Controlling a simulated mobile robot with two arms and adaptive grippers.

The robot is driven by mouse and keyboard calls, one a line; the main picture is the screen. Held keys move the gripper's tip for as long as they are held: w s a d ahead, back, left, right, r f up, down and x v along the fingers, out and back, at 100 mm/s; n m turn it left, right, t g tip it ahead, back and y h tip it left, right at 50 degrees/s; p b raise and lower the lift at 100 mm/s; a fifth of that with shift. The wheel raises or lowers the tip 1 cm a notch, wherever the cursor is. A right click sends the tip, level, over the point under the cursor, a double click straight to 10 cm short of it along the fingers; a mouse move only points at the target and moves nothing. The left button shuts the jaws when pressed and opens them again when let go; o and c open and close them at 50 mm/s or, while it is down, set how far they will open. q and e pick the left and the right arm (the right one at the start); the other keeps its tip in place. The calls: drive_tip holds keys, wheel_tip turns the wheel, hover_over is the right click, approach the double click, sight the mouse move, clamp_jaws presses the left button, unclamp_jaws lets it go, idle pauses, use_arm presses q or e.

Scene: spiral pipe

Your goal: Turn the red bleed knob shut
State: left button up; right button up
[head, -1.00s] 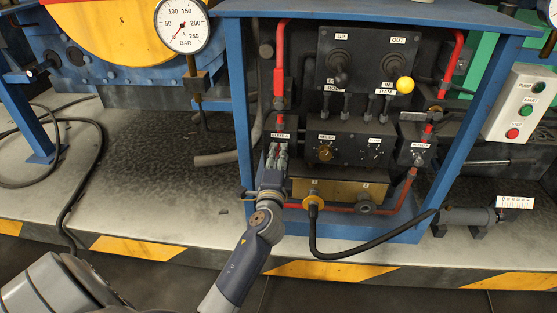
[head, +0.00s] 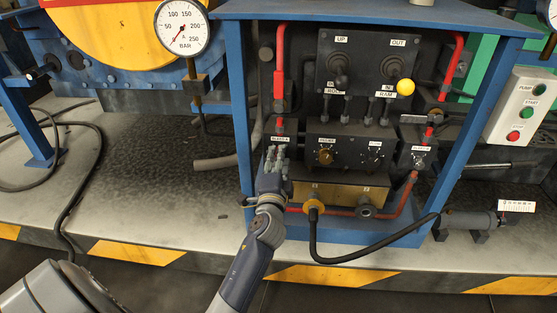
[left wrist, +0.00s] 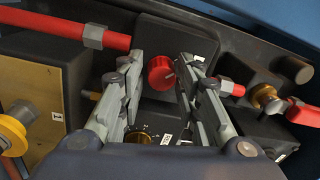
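The red bleed knob (left wrist: 160,74) shows in the left wrist view as a round knob with a light mark, on a dark block. My left gripper (left wrist: 159,66) is open, with one finger on each side of the knob and visible gaps between. In the head view my left gripper (head: 276,156) is in front of the left part of the valve panel, just below a white label (head: 281,138). It hides the knob there. My right gripper is not in view.
A dark block with a brass dial (head: 325,156) stands right of the gripper. Below it is a yellow block (head: 338,194) with a black hose (head: 340,257). A blue frame post (head: 239,120) stands close on the left, and red pipes (head: 279,85) run above.

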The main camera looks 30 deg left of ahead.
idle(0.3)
use_arm(q)
drive_tip(key=shift+v, duration=3.75)
